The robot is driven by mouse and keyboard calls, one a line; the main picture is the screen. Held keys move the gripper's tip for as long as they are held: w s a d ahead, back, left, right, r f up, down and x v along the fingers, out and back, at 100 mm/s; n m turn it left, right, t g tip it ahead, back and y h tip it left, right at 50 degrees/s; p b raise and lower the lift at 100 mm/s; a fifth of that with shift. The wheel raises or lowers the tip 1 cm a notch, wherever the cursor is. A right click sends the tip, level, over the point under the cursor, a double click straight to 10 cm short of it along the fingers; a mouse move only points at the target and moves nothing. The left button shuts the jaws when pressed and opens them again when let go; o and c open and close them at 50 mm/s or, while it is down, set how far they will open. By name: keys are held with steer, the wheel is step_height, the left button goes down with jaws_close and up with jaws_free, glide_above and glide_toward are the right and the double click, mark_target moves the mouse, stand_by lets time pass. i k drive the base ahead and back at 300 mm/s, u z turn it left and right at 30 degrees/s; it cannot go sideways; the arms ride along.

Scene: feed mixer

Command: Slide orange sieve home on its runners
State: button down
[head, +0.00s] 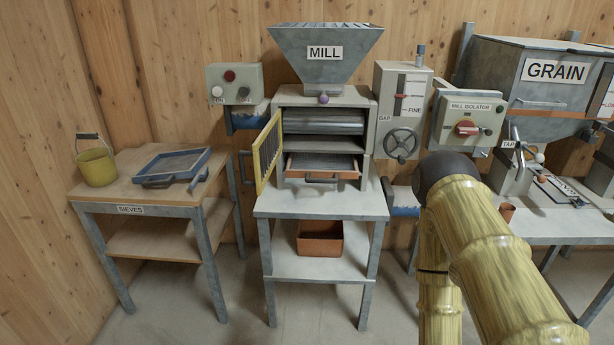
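The orange sieve (294,174) sits in the lower opening of the mill (367,108), under the roller. Its orange front frame and grey handle (321,181) stick out a little past the mill's front. The runners are hidden inside the opening. A yellow barred door (268,153) is swung open to the left of the opening. My arm rises at the right side of the view in front of the bench. My gripper cannot be made out in this view.
A blue sieve (150,164) and a yellow bucket (96,166) are on the sieves table (130,190) at the left. An orange bin (320,239) is on the mill stand's lower shelf. A handwheel (400,143) is right of the mill. Floor between the tables is clear.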

mark_target(313, 175)
steer(key=u, duration=0.45)
steer(key=k, duration=0.55)
steer(key=u, duration=0.55)
steer(key=i, duration=1.4)
steer(key=z, duration=0.35)
